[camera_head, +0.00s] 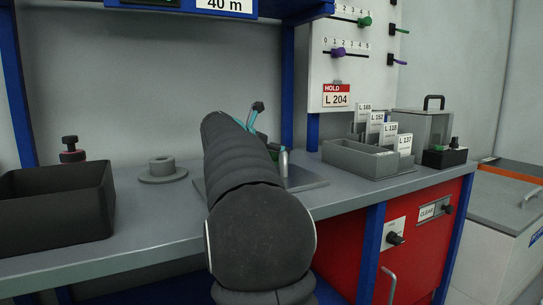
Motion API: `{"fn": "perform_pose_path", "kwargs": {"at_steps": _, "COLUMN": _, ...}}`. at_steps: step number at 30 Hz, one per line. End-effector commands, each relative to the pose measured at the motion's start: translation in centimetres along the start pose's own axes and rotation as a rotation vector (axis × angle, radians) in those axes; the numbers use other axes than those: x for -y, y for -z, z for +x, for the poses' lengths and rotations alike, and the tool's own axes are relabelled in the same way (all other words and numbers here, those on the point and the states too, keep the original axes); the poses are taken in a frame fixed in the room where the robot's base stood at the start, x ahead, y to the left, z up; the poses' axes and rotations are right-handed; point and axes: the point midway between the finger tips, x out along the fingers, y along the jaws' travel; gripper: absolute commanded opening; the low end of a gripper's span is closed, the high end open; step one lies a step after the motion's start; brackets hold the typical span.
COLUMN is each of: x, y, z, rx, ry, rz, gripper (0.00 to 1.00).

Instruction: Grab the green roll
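I cannot make out a whole green roll. Small teal-green parts (253,117) show just past the end of my arm, and I cannot tell whether they belong to the roll or to my gripper. My dark arm reaches from the front over the bench and hides most of what is behind it. A small dark piece (258,106) sticks up beyond the arm and may be part of my gripper. The fingers are hidden, so their state and any contact do not show. A short silver post (284,163) stands on a metal plate (312,181) just right of my arm.
A black bin (55,210) and a grey flanged hub (162,171) stand on the bench to the left. A panel with coloured sliders (352,55) rises behind.

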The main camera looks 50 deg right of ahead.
Motion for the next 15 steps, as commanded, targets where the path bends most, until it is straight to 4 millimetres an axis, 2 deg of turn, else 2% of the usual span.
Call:
{"fn": "perform_pose_path", "kwargs": {"at_steps": 2, "x": -0.01, "y": -0.01, "z": -0.05, "rx": 0.000, "ry": 0.000, "rz": 0.000, "gripper": 0.91}}
{"fn": "perform_pose_path", "kwargs": {"at_steps": 3, "x": -0.01, "y": -0.01, "z": -0.05, "rx": 0.000, "ry": 0.000, "rz": 0.000, "gripper": 0.86}}
{"fn": "perform_pose_path", "kwargs": {"at_steps": 11, "x": -0.02, "y": 0.01, "z": -0.08, "rx": 0.000, "ry": 0.000, "rz": 0.000, "gripper": 0.21}}
{"fn": "perform_pose_path", "kwargs": {"at_steps": 15, "x": -0.01, "y": -0.03, "z": -0.10, "rx": 0.001, "ry": -0.001, "rz": 0.000, "gripper": 0.21}}
